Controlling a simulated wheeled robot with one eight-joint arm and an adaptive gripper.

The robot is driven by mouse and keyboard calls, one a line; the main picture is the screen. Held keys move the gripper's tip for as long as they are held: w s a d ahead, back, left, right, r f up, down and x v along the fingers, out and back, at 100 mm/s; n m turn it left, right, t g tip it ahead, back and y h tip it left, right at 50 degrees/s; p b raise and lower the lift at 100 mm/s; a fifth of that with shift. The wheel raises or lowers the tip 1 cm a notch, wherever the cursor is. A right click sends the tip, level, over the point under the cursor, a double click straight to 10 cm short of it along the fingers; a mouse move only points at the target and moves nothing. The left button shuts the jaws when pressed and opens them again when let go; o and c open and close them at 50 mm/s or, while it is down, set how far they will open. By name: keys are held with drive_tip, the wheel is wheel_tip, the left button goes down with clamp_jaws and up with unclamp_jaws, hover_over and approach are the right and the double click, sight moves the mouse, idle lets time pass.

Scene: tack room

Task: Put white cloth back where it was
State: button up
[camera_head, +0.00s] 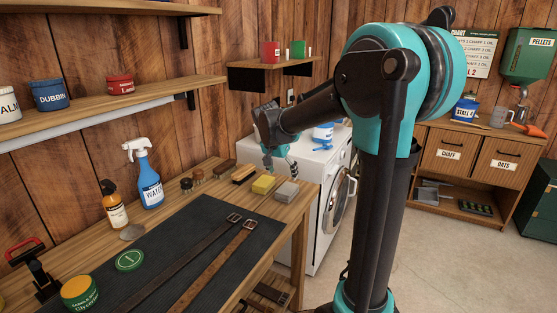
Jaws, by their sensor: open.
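I cannot make out a white cloth for certain. A light grey block (286,191) lies at the right end of the wooden workbench; it may be a folded cloth or a sponge. A yellow sponge (263,184) lies just left of it. My gripper (280,166) is over the far end of the bench, by the left front of the white washing machine (318,166). Its fingers point down and are open, with nothing seen between them. My arm hides part of the washing machine's top.
A black mat (205,250) with leather straps covers the bench front. Brushes (198,176), a blue spray bottle (149,178) and an amber bottle (114,206) stand along the back. A blue and white container (323,135) stands on the washing machine. Floor at right is clear.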

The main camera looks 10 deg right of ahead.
drive_tip(key=v, duration=0.7)
drive_tip(key=s+d+f+n+y, duration=0.1)
drive_tip(key=s+d+f+n, duration=0.2)
drive_tip(key=s+f, duration=0.8)
drive_tip(key=s+d+f+n+y, duration=0.1)
drive_tip(key=s+d+f+n, duration=0.3)
drive_tip(key=s+f, duration=0.6)
drive_tip(key=s+d, duration=0.1)
drive_tip(key=s, duration=0.2)
drive_tip(key=shift+s+f+y, duration=0.3)
drive_tip(key=shift+f+y, duration=0.1)
